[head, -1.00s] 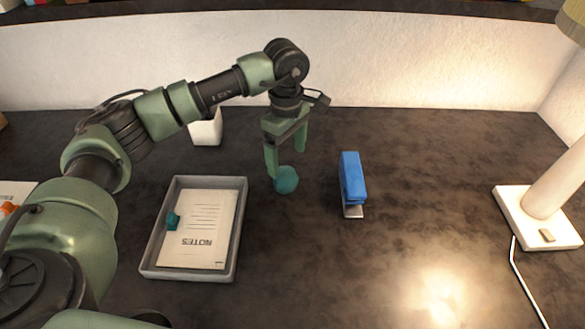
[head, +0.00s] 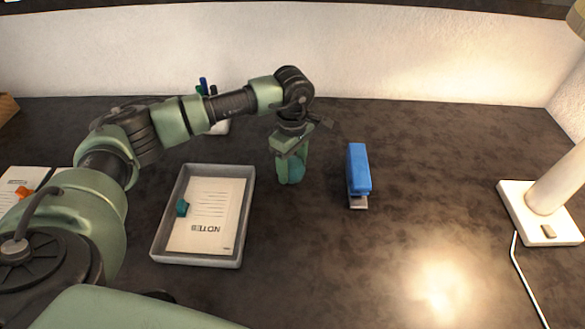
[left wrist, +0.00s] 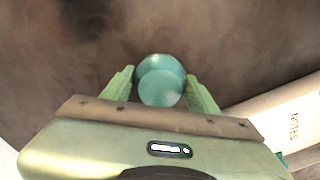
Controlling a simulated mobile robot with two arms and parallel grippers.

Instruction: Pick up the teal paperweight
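The teal paperweight (head: 296,172) is a small round piece on the dark desk, between the grey tray and the blue stapler. My left gripper (head: 293,175) points down around it, one finger on each side, partly hiding it. In the left wrist view, the paperweight (left wrist: 161,80) lies between the fingertips (left wrist: 160,76), which appear to press on its two sides. It looks to be still at desk height. My right gripper is not in view.
The grey tray (head: 160,238) with a notes pad (head: 208,222) lies left of the gripper. The blue stapler (head: 358,170) stands close on the right. A pen cup (head: 221,127) is behind my left arm. A white lamp base (head: 540,225) is far right. The desk's front middle is clear.

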